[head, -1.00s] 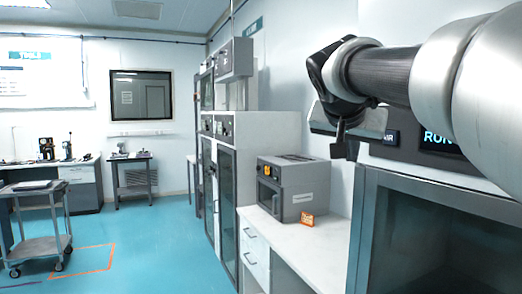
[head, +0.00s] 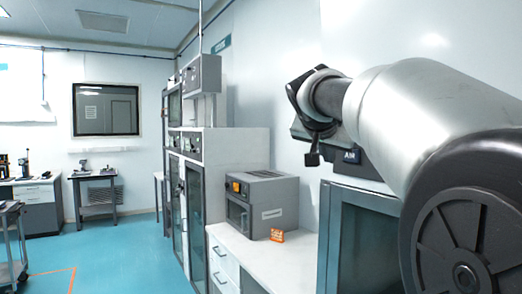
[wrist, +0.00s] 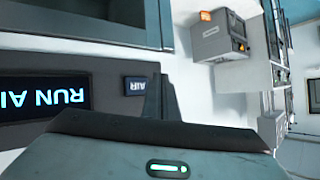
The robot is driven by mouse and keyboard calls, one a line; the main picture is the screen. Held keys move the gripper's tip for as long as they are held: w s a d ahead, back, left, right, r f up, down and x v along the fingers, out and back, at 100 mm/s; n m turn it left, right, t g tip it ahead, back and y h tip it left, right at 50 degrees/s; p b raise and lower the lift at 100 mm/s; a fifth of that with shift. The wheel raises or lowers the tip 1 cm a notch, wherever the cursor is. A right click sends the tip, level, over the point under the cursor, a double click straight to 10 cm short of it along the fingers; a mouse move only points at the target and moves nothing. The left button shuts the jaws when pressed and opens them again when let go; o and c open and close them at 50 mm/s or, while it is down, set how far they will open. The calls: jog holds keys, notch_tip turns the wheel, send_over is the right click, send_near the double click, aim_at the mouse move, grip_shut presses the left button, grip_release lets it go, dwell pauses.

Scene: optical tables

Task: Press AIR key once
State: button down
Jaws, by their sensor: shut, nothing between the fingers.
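The AIR key (head: 351,156) is a small dark panel with pale lettering on the dark front above a glass-doored cabinet. In the wrist view the AIR key (wrist: 136,86) appears upside down, beside a larger lit display (wrist: 42,98) reading "RUN AIR". My gripper (head: 312,158) is shut and empty, just left of the key in the head view. In the wrist view my gripper's fingers (wrist: 160,97) stand right beside the key. I cannot tell how far they are from the panel. My arm hides the display in the head view.
The glass-doored cabinet (head: 365,235) stands below the panel. A grey oven-like box (head: 262,203) and an orange sign (head: 277,235) rest on the white counter to its left. Tall cabinets (head: 195,170) stand further back.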

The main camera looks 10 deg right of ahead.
aim_at(345, 160)
jog(key=shift+w+d+p, duration=0.2)
jog(key=shift+w+d, duration=0.05)
jog(key=shift+d, duration=0.45)
jog(key=shift+w+d+p, duration=0.25)
jog(key=shift+d, duration=0.4)
jog(key=shift+w+d+p, duration=0.2)
jog(key=shift+w+d, duration=0.05)
jog(key=shift+d, duration=0.45)
jog(key=shift+d, duration=0.15)
dwell(0.4)
jog(key=shift+w+d, duration=0.1)
jog(key=shift+d, duration=0.2)
jog(key=shift+w+d+p, duration=0.15)
jog(key=shift+d+p, duration=0.15)
jog(key=shift+d, duration=0.05)
dwell(0.6)
jog(key=shift+a, duration=0.15)
jog(key=shift+s+a+b, duration=0.3)
jog(key=shift+a+b, duration=0.3)
jog(key=shift+a, duration=0.05)
